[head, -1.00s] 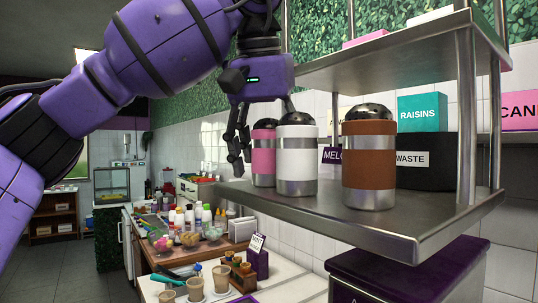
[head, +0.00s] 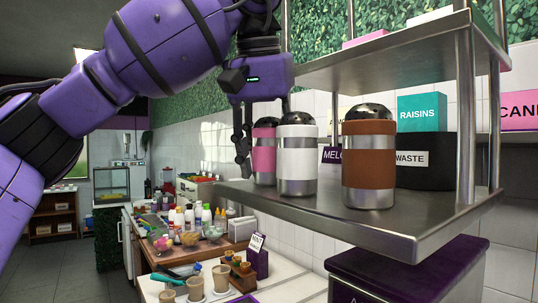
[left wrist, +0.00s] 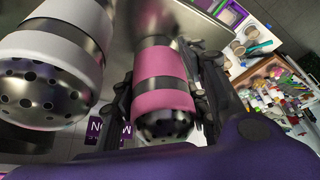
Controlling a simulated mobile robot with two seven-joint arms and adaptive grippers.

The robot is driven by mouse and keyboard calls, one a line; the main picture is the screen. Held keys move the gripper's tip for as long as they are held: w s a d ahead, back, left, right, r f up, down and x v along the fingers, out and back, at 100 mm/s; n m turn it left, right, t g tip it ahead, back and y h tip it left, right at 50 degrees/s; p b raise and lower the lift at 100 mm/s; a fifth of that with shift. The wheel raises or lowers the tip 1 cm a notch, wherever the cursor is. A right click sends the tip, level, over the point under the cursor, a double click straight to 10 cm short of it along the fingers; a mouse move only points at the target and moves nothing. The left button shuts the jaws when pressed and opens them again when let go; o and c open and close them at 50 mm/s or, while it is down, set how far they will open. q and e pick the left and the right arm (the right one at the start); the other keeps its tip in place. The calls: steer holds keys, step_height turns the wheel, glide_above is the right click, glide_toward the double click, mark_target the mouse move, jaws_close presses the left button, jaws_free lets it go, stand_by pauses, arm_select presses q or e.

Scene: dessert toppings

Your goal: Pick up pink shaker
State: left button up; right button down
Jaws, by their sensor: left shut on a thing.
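The pink shaker (head: 264,157) stands upright on the metal shelf (head: 330,212), partly hidden behind the white shaker in the head view. In the left wrist view the pink shaker (left wrist: 162,85) sits between the fingers, its perforated dark lid towards the camera. My left gripper (head: 246,150) is shut on the pink shaker, with fingers on both sides of its body (left wrist: 163,95). My right gripper is not in view.
The white shaker (head: 297,160) stands close beside the pink one, and the brown shaker (head: 369,165) is farther right. A black waste bin (head: 426,162) is behind. An upper shelf (head: 400,58) hangs above. A counter with bowls and bottles is below left.

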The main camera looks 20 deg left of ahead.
mark_target(267, 117)
arm_select(q)
steer(key=shift+r, duration=0.35)
steer(key=v, duration=0.3)
steer(key=shift+w+r, duration=0.15)
steer(key=shift+w, duration=0.15)
steer(key=s+r, duration=0.9)
steer(key=s, duration=0.4)
steer(key=shift+s, duration=0.25)
steer(key=shift+s, duration=0.1)
